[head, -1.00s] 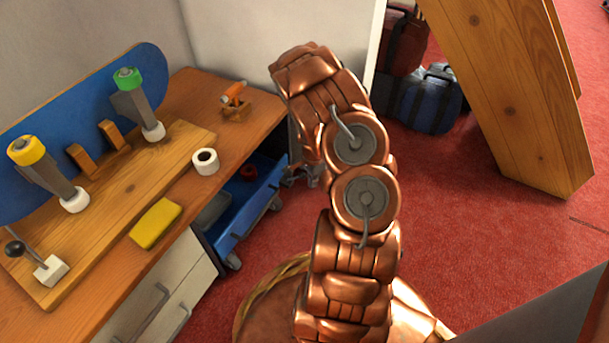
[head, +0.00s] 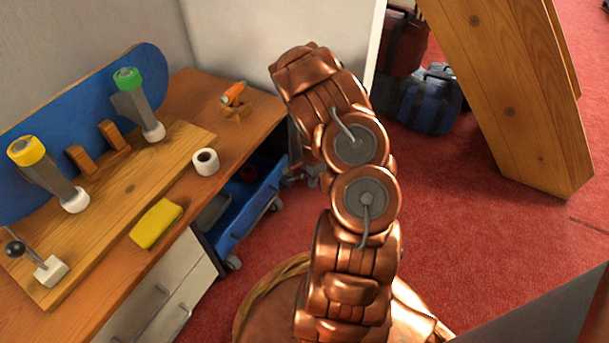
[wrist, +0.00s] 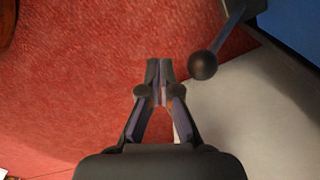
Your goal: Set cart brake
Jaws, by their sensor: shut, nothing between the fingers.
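The blue cart (head: 262,207) stands on the floor, partly under the right end of the bench, with casters and a few things inside it. In the wrist view a dark lever with a round black knob (wrist: 203,66) comes down from the upper right, beside a blue surface (wrist: 296,22) that looks like the cart. My gripper (wrist: 159,66) is shut and empty. In the wrist view its fingertips are left of the knob, with a gap between. In the head view my arm hides most of the gripper and the lever cannot be made out.
Bags (head: 425,100) lie at the back. A wooden beam (head: 510,100) leans at right. Red carpet (head: 470,230) is open between.

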